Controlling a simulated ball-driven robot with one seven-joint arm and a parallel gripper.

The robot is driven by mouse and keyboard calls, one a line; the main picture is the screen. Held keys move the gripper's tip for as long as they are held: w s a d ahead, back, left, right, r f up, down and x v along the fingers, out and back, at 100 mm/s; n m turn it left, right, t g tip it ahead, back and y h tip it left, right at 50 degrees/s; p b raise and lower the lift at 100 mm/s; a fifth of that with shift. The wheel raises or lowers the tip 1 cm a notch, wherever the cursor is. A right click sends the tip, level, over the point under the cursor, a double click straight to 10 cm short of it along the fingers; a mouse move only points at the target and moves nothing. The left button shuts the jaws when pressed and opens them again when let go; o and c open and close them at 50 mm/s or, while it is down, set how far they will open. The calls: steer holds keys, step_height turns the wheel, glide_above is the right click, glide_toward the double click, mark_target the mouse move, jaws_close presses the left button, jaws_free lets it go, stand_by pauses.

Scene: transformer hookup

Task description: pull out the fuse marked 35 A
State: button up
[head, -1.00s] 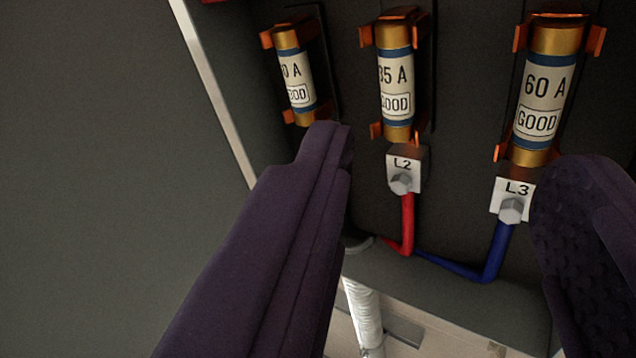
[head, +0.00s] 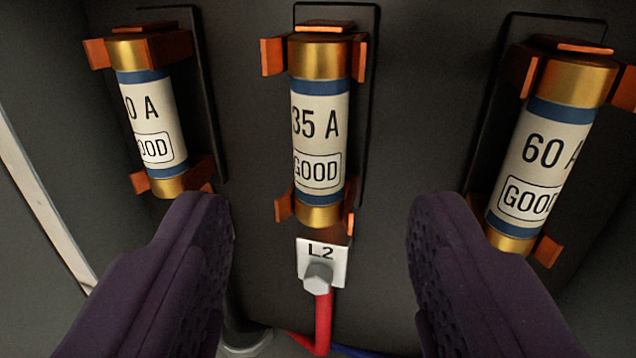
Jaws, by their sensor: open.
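The fuse marked 35 A (head: 319,130) stands upright in the middle of the view, with brass end caps, blue bands and a white label that reads GOOD. Its caps sit in orange copper clips (head: 272,57) at top and bottom. My gripper (head: 318,215) is open and empty. Its two dark purple fingers lie to the left and right of the fuse's lower end, with a gap to it on both sides. The fingertips reach about the height of the lower cap in the picture. No part of this fuse is covered by the fingers.
A fuse whose label ends in 0 A (head: 146,115) stands at left, and a 60 A fuse (head: 547,145) at right; the fingertips lie close to their lower ends in the picture. Below the middle fuse are the L2 terminal (head: 321,262) and a red cable (head: 323,325). A pale edge (head: 40,200) runs at far left.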

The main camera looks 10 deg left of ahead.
mark_target(319, 139)
steer(key=w, duration=0.4)
steer(key=w+a, duration=0.1)
steer(key=w, duration=0.2)
steer(key=shift+a+r+p, duration=0.1)
steer(key=shift+p, duration=0.3)
steer(key=shift+c, duration=0.3)
jaws_close()
